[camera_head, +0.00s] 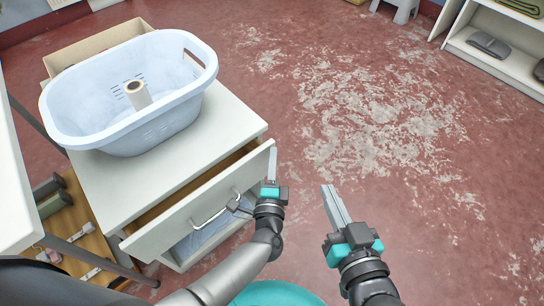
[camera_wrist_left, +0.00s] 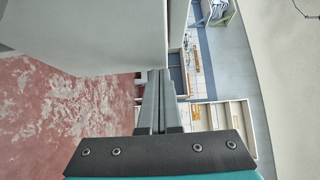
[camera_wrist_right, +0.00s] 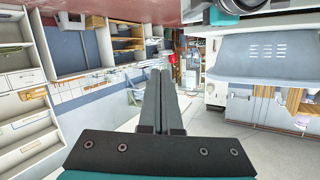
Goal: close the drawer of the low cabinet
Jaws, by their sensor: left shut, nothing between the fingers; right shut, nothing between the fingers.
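The low cabinet (camera_head: 105,190) is white and stands at the left in the head view. Its top drawer (camera_head: 180,222) is pulled part of the way out, with a gap showing between its front and the cabinet body. The drawer front has a metal bar handle (camera_head: 213,213). My left gripper (camera_head: 272,165) is shut and empty at the right end of the drawer front, beside it; I cannot tell whether it touches. In the left wrist view a pale panel stands close to the fingers (camera_wrist_left: 158,80). My right gripper (camera_head: 328,190) is shut and empty over the floor, apart from the cabinet.
A light-blue laundry basket (camera_head: 130,140) with a paper roll (camera_head: 137,94) inside stands on the cabinet. An open wooden-bottomed shelf (camera_head: 75,215) is at the far left. White shelving (camera_head: 500,50) stands at the top right. The worn red floor (camera_head: 390,110) between is clear.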

